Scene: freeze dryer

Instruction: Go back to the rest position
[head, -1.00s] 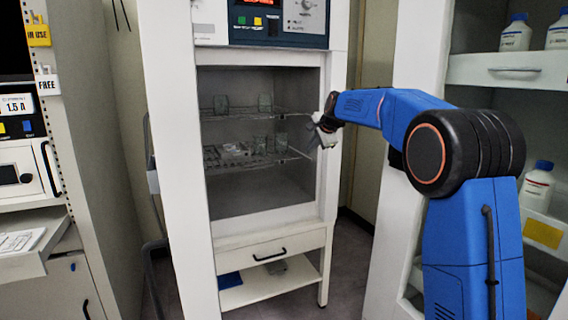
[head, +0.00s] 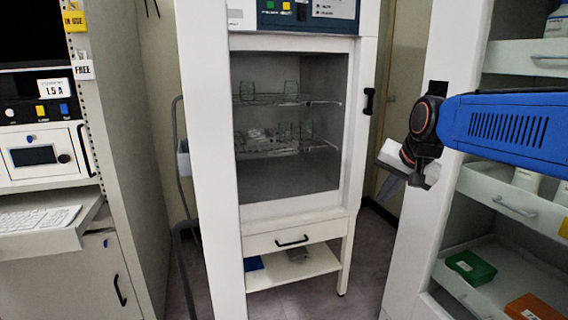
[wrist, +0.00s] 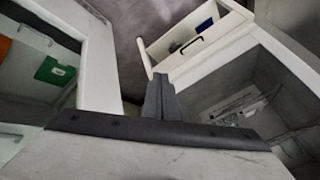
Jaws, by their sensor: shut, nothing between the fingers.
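My gripper (head: 400,172) is shut and empty. In the head view it hangs in the air to the right of the freeze dryer (head: 219,200), in front of the white post of the right-hand shelf unit. In the wrist view its closed dark fingers (wrist: 162,98) point toward the floor between the dryer and the shelf unit. The dryer's chamber is open at the front. Wire racks inside carry several clear glass vessels (head: 291,90).
The shelf unit (head: 405,235) at the right holds white bottles, a green box (head: 471,267) and an orange box (head: 533,308). A cabinet with a keyboard (head: 38,219) stands at the left. A drawer (head: 292,240) sits below the chamber. Some floor (head: 372,258) is clear between dryer and shelves.

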